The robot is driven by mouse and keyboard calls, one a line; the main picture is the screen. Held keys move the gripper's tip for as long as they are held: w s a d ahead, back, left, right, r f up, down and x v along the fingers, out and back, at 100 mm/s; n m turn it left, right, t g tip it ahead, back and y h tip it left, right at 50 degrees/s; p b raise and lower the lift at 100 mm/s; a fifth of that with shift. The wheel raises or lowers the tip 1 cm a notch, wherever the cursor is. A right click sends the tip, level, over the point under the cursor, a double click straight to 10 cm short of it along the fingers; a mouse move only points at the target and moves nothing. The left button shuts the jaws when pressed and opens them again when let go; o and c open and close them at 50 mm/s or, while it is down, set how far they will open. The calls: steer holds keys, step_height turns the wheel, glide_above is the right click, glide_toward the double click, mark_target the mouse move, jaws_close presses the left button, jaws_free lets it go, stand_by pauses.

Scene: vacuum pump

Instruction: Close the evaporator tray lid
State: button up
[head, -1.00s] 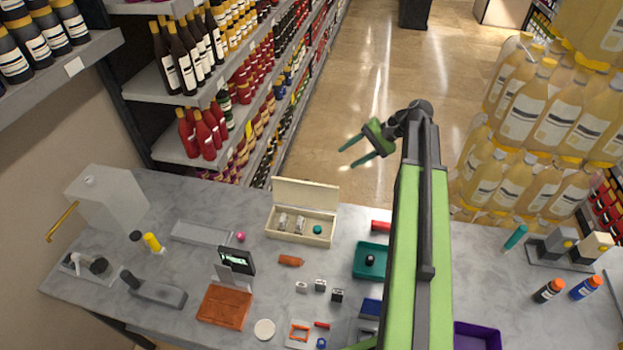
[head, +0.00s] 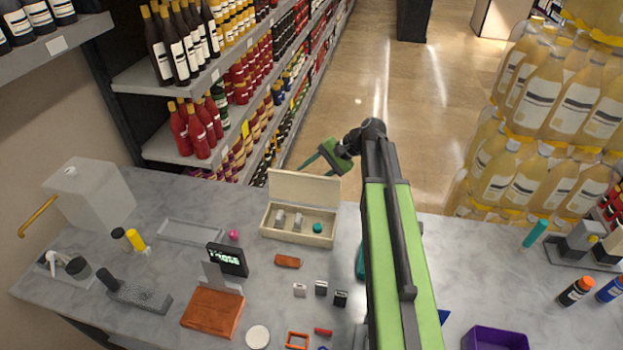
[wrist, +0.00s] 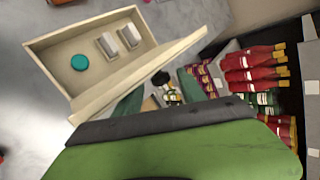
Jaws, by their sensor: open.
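The evaporator tray is a cream open box (head: 267,228) on the grey counter, left of my arm in the head view. Its cream lid (head: 300,187) stands up steeply along the box's back edge. The tray also shows in the wrist view (wrist: 55,68), with the lid (wrist: 150,72) crossing in front of my fingers. Two small pale pieces and a teal round piece (head: 317,228) are inside. My green gripper (head: 312,167) is open and empty, behind the lid near its upper right corner. The lid hides part of the fingers; contact cannot be told.
Small blocks (head: 320,288), an orange-brown piece (head: 287,261) and a small display (head: 228,260) lie in front of the tray. A grey flat tray (head: 192,231) is to its left. Bottle shelves stand behind at the left, and stacked bottles (head: 535,110) at the right.

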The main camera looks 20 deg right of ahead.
jaws_close()
stand_by(0.3)
stand_by(1.1)
